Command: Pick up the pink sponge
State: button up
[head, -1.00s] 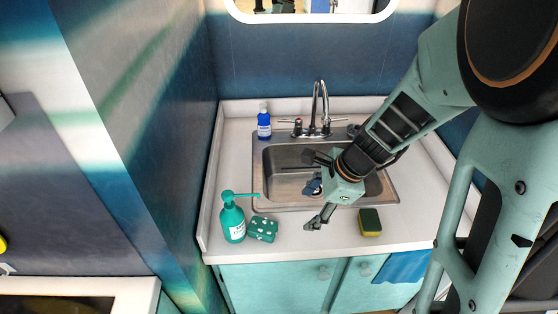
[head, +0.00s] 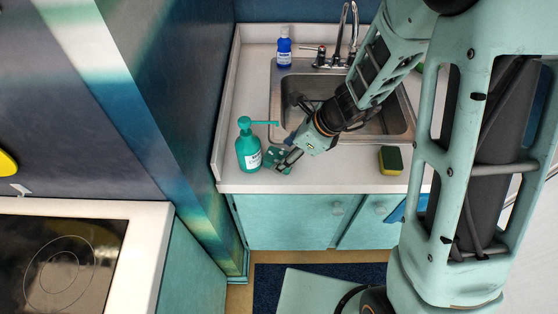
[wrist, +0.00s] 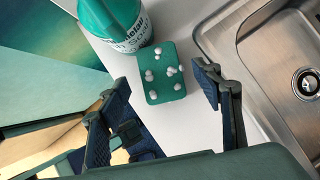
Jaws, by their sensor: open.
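No pink sponge shows in either view. A teal block with white dots, like a sponge (wrist: 158,94), lies on the white counter, beside the teal soap bottle. In the wrist view it sits between and beyond the two fingers of my open gripper (wrist: 163,84). In the head view my gripper (head: 288,139) is over the counter's front left and partly hides the teal block (head: 273,156). A yellow sponge with a dark green side (head: 390,160) lies on the counter to the right of my gripper.
The teal pump bottle (head: 248,150) stands close left of the teal block; its nozzle points right toward my gripper. A steel sink (head: 281,95) with a faucet (head: 341,38) is behind. A blue bottle (head: 284,50) stands at the back left. Counter between block and yellow sponge is clear.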

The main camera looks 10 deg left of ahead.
jog(key=shift+x, duration=1)
jog(key=c, duration=0.8)
jog(key=shift+r, duration=0.1)
jog(key=shift+w+d+r, duration=0.1)
jog(key=shift+d+r, duration=0.15)
jog(key=shift+r, duration=0.2)
notch_tip(320, 180, up, 7)
jog(key=shift+d+f+p, duration=0.1)
jog(key=shift+f+p, duration=0.15)
jog(key=shift+p, duration=1)
jog(key=w+d, duration=0.1)
jog(key=d, duration=0.5)
jog(key=w+d+b, duration=0.1)
jog(key=w+d, duration=0.1)
jog(key=d, duration=0.4)
jog(key=w+d+b, duration=0.1)
jog(key=d, duration=0.6)
jog(key=shift+w+f, duration=0.25)
